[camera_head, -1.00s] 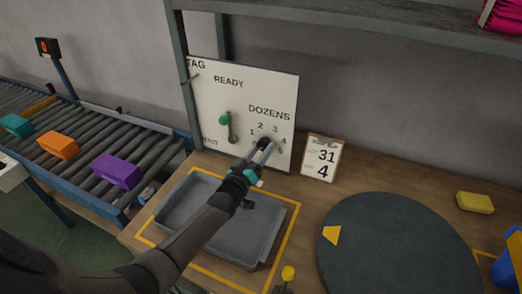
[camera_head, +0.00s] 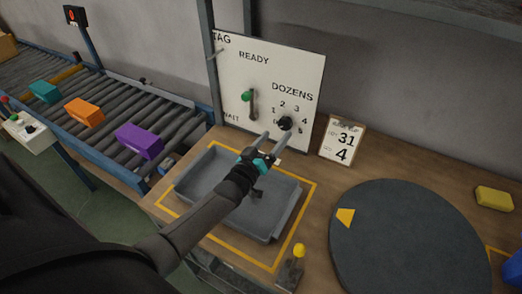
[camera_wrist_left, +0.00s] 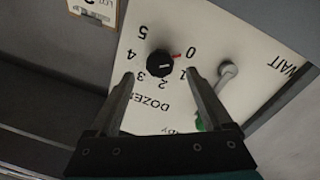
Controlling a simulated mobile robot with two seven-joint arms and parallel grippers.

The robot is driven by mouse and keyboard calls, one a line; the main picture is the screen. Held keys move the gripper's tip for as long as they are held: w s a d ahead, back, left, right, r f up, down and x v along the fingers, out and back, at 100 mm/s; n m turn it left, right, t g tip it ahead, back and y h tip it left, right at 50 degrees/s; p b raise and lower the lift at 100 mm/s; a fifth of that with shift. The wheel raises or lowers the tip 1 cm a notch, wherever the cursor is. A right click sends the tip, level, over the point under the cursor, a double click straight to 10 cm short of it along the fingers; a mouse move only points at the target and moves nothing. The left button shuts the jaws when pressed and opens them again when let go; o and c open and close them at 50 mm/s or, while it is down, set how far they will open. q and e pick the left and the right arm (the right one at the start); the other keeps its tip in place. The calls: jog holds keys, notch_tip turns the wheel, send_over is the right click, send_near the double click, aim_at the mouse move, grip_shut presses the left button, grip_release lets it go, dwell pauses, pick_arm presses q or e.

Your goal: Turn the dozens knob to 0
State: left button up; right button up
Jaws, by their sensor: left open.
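The black dozens knob (camera_head: 285,123) sits on the white panel (camera_head: 270,75), ringed by the numbers 0 to 5. In the left wrist view, which shows the panel upside down, the knob (camera_wrist_left: 160,63) has a red mark at its edge pointing toward the 0 (camera_wrist_left: 191,52). My left gripper (camera_head: 274,138) is open and empty, in front of and below the knob. Its two fingers (camera_wrist_left: 158,72) frame the knob in the wrist view, apart from it. My right gripper is not in view.
A green-tipped lever (camera_head: 246,96) is on the panel left of the knob. A grey tray (camera_head: 190,180) lies under my left arm. A dark round turntable (camera_head: 410,240) is at right; a conveyor (camera_head: 105,110) carries boxes.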

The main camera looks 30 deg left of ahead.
pick_arm(q)
jog(key=s+p, duration=0.1)
jog(key=s, duration=0.6)
jog(key=shift+s, duration=0.3)
